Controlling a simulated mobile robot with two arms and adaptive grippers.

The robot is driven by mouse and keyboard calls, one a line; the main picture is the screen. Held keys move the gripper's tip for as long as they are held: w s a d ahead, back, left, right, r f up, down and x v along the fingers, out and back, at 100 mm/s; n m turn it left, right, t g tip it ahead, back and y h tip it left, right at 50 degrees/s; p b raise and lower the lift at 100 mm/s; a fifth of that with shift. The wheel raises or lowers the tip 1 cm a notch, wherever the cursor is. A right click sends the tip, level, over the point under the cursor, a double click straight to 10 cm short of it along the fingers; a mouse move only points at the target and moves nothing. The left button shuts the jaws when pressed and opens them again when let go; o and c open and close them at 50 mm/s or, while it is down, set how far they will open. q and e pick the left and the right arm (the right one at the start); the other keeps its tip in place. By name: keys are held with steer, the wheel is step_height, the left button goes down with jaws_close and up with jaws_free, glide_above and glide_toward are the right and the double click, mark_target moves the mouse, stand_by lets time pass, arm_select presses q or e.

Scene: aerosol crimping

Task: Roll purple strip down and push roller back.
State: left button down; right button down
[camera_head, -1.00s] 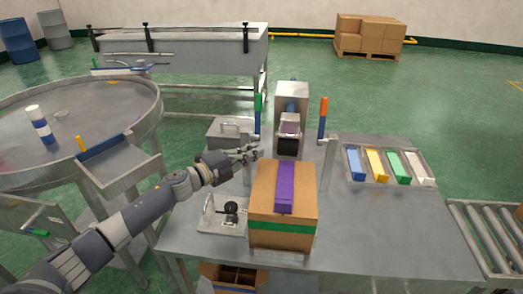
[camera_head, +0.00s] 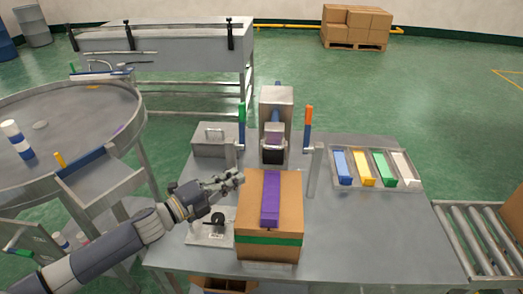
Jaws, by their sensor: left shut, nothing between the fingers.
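A brown cardboard box (camera_head: 290,200) stands on the metal table, with a green band (camera_head: 262,239) around its side. My left gripper (camera_head: 239,178) is shut and empty, at the left rear corner of the box top, apart from the strip. A small dark roller-like part (camera_head: 217,219) sits on a light plate left of the box. Behind the box is a metal machine (camera_head: 275,100) with a dark block at its front. My right gripper is not in view.
A green-handled lever (camera_head: 242,116) and an orange-handled lever (camera_head: 309,116) flank the machine. A tray (camera_head: 333,180) of coloured blocks lies at right. A roller conveyor (camera_head: 480,250) stands beyond the table's right edge.

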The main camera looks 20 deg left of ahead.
arm_select(q)
steer(key=p+x, duration=0.3)
steer(key=x, duration=0.7)
steer(key=shift+r, duration=0.15)
steer(key=shift+w+a, duration=0.15)
steer(key=shift+w, duration=0.3)
steer(key=shift+w+a, duration=0.2)
steer(key=shift+w, duration=0.3)
steer(key=shift+w+a+p, duration=0.3)
steer(key=shift+w+p, duration=0.15)
steer(key=shift+w, duration=0.35)
